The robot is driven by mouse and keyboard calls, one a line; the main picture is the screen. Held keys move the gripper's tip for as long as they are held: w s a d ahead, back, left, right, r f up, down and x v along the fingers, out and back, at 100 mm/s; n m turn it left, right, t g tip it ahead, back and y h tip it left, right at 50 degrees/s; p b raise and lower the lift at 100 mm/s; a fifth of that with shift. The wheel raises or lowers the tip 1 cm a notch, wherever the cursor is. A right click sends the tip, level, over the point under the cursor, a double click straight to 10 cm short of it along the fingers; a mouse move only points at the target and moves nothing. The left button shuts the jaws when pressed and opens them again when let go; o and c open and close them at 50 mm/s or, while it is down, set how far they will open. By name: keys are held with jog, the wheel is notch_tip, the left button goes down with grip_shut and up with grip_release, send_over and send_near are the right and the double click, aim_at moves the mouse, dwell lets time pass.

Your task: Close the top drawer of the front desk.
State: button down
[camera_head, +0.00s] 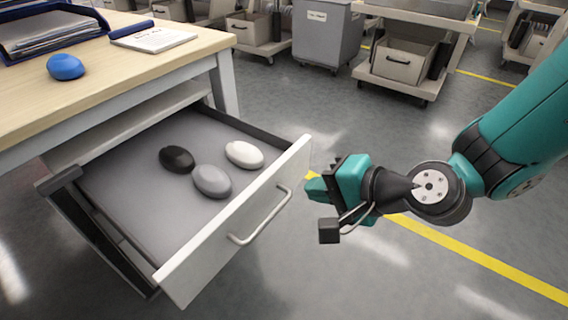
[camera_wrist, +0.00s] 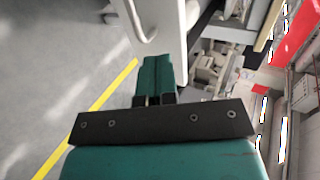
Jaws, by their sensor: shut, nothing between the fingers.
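The top drawer (camera_head: 130,197) of the desk (camera_head: 120,58) is pulled far out. Its white front panel (camera_head: 215,243) carries a curved bar handle (camera_head: 262,217). Inside the drawer lie a black, a grey and a white rounded object. My gripper (camera_head: 312,188) is shut and empty, to the right of the drawer front, near its right end and apart from it in the head view. In the wrist view my shut fingers (camera_wrist: 152,75) point toward the white drawer front (camera_wrist: 162,25), with part of the handle (camera_wrist: 142,22) to their left.
On the desktop are a blue rounded object (camera_head: 65,67), a paper tray (camera_head: 48,32) and a notepad (camera_head: 155,39). Trolleys with bins (camera_head: 397,62) and a grey bin (camera_head: 326,36) stand at the back. The floor right of the drawer is clear, with a yellow line (camera_head: 470,252).

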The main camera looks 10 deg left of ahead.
aim_at(273, 178)
jog(key=x, duration=0.4)
jog(key=r+b+x, duration=0.1)
jog(key=x, duration=0.1)
jog(key=shift+a+f, duration=0.1)
jog(key=shift+a, duration=0.2)
jog(key=shift+w+a, duration=0.35)
jog(key=shift+a, duration=0.25)
